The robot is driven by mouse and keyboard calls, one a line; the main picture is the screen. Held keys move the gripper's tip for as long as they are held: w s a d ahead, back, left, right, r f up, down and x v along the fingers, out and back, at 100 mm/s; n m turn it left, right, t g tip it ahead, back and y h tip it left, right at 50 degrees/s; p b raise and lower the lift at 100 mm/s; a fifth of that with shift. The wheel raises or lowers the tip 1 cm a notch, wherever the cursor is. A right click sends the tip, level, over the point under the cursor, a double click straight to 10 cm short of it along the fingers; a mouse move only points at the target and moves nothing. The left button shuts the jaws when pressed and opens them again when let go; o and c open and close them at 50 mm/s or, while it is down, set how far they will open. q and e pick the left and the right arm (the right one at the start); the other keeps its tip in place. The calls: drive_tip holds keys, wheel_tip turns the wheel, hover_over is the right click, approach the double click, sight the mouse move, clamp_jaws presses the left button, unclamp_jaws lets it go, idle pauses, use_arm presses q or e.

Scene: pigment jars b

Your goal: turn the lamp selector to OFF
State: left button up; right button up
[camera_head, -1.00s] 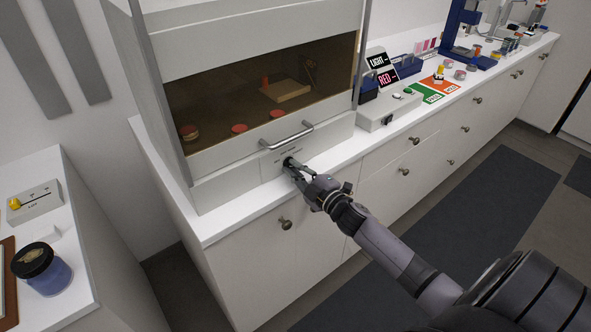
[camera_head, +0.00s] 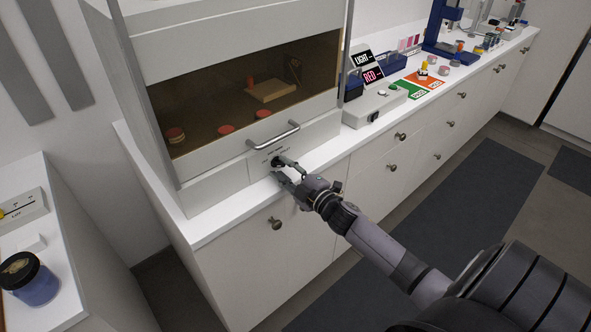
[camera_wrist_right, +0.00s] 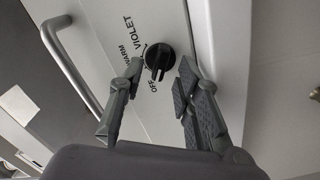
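The lamp selector is a black round knob (camera_wrist_right: 158,57) on the pale front panel of the cabinet. In the wrist view VIOLET, WARM and OFF are printed around it. The knob's ridge runs roughly toward the OFF label (camera_wrist_right: 153,87); its exact setting is hard to tell. In the head view the selector (camera_head: 277,162) sits below the bar handle. My right gripper (camera_wrist_right: 160,68) is open, its fingers on either side of the knob's near edge, with no clear grip on it. It also shows in the head view (camera_head: 283,172). My left gripper is out of view.
A metal bar handle (camera_head: 273,136) crosses the cabinet front just above the selector. The glazed cabinet holds red-topped jars (camera_head: 226,130) and a wooden block (camera_head: 270,91). A grey control box (camera_head: 372,108) stands to the right. A lidded jar (camera_head: 30,280) is at left.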

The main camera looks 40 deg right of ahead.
drive_tip(key=s, duration=1.1)
drive_tip(key=shift+s+d, duration=0.2)
drive_tip(key=shift+d, duration=0.25)
drive_tip(key=s+a+f+m+g+h, duration=0.1)
drive_tip(key=s+f+m+g, duration=0.3)
drive_tip(key=f, duration=0.8)
drive_tip(key=s+f+m+g+h, duration=0.15)
drive_tip(key=s+f, duration=0.35)
drive_tip(key=f, duration=0.7)
drive_tip(key=s+a+f+m+g, duration=0.1)
drive_tip(key=s+f+m+g, duration=0.3)
drive_tip(key=f, duration=0.7)
drive_tip(key=s+a+f+g, duration=0.2)
drive_tip(key=s+a+f, duration=0.2)
drive_tip(key=s, duration=0.5)
drive_tip(key=s+a+f+g+y, duration=0.1)
drive_tip(key=s+a+f+g, duration=0.2)
drive_tip(key=s+f, duration=0.4)
drive_tip(key=s+a+f+m+g, duration=0.1)
drive_tip(key=s+a+f, duration=0.4)
drive_tip(key=s, duration=0.6)
drive_tip(key=shift+s+a+f+g, duration=0.15)
drive_tip(key=shift+a+f+g, duration=0.3)
drive_tip(key=shift+g, duration=0.3)
